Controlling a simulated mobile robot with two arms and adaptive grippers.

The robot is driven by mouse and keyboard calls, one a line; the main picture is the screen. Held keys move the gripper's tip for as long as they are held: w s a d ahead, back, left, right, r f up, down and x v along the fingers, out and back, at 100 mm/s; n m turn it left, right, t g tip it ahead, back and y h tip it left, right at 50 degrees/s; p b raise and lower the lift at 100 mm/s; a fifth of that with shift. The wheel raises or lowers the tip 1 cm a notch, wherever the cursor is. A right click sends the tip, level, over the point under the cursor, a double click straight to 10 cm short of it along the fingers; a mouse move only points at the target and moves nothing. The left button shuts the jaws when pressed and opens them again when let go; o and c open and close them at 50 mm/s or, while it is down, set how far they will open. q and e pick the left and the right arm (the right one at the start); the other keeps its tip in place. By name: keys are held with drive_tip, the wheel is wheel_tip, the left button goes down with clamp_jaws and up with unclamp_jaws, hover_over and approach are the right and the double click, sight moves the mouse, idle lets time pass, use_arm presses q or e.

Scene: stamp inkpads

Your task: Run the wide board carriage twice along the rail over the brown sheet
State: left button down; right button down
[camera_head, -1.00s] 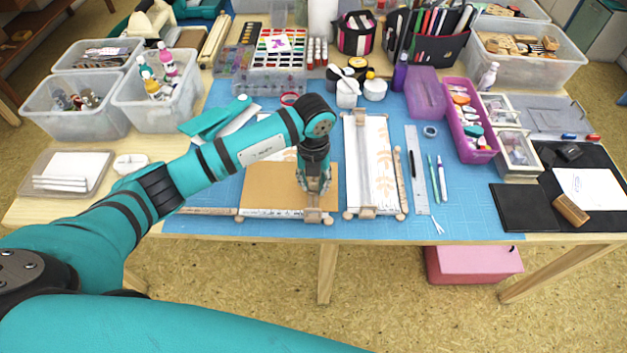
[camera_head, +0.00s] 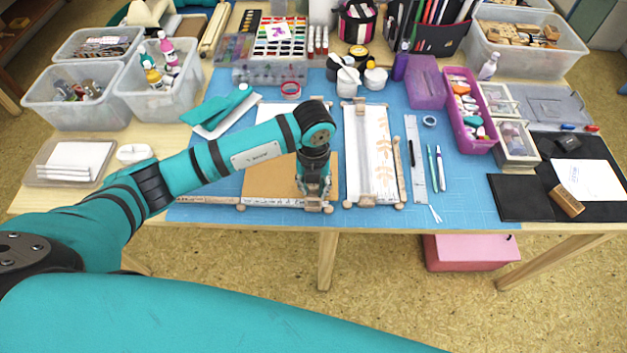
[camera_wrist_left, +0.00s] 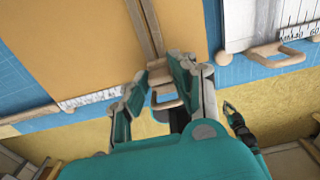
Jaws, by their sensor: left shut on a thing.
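The brown sheet (camera_head: 262,180) lies flat on the left board, and it fills much of the left wrist view (camera_wrist_left: 90,40). A wooden rail (camera_wrist_left: 148,30) runs over the sheet near its right side. My left gripper (camera_head: 315,200) is at the front end of this rail, pointing down. It is shut on the wooden carriage (camera_wrist_left: 158,72), which has a loop-shaped handle between the fingers. The arm hides part of the sheet and the rail in the head view. Small dark jaws, seemingly my right gripper (camera_wrist_left: 230,108), show in the left wrist view; their opening is unclear.
A second board with a white patterned sheet (camera_head: 383,150) and its own rail lies close on the right. A steel ruler (camera_head: 416,160) and pens lie beyond it. Bins (camera_head: 75,95) stand at the left. The front table edge (camera_head: 400,231) is close to the gripper.

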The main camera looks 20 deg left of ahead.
sight(313, 188)
use_arm(q)
drive_tip(key=c, duration=1.1)
unclamp_jaws()
wheel_tip(313, 188, up, 12)
